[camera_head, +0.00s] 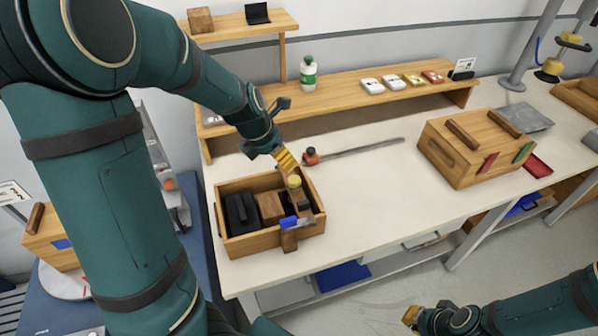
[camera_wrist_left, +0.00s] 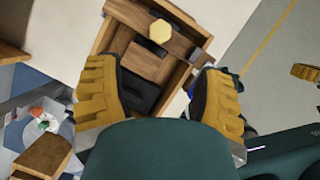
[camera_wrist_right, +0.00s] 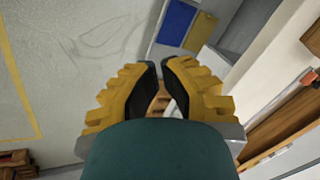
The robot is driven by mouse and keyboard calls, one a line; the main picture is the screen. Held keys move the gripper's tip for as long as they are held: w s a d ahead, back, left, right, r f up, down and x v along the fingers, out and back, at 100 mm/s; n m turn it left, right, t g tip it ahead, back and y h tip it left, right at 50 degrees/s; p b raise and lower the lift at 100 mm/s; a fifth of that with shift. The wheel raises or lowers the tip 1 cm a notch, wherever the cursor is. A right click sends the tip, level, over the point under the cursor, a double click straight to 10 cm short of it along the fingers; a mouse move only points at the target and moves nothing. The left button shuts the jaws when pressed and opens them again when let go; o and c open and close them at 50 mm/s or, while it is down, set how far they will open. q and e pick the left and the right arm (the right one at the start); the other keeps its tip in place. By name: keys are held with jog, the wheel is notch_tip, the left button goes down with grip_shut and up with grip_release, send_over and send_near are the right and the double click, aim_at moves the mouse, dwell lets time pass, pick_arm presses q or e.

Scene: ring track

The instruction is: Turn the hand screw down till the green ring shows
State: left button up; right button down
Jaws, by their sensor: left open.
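The hand screw shows its yellow six-sided knob (camera_head: 294,181) at the right of an open wooden box (camera_head: 238,245). In the left wrist view the knob (camera_wrist_left: 160,31) lies beyond the fingertips, on a dark bar across the box. No green ring is visible; the shaft below the knob is mostly hidden. My left gripper (camera_head: 286,160) is open and empty, just behind the knob in the head view; its spread fingers also show in the left wrist view (camera_wrist_left: 158,70). My right gripper (camera_head: 411,316) is low at the bottom edge, fingers together and empty in the right wrist view (camera_wrist_right: 160,66).
The box holds dark and wooden blocks, and a blue piece (camera_head: 296,222) sits at its front right. A red-and-black object (camera_head: 311,156) and a long rod (camera_head: 365,148) lie behind. The bench (camera_head: 370,200) between is clear.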

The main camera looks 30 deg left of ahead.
aim_at(294, 180)
pick_arm(q)
jog(key=b+x, duration=0.5)
jog(key=x, duration=0.7)
jog(key=shift+s+f+b, duration=0.1)
jog(key=shift+s+b, duration=0.1)
jog(key=shift+b, duration=0.1)
jog(key=shift+w+f, duration=0.3)
jog(key=shift+f, duration=0.25)
jog(key=shift+d, duration=0.1)
grip_shut()
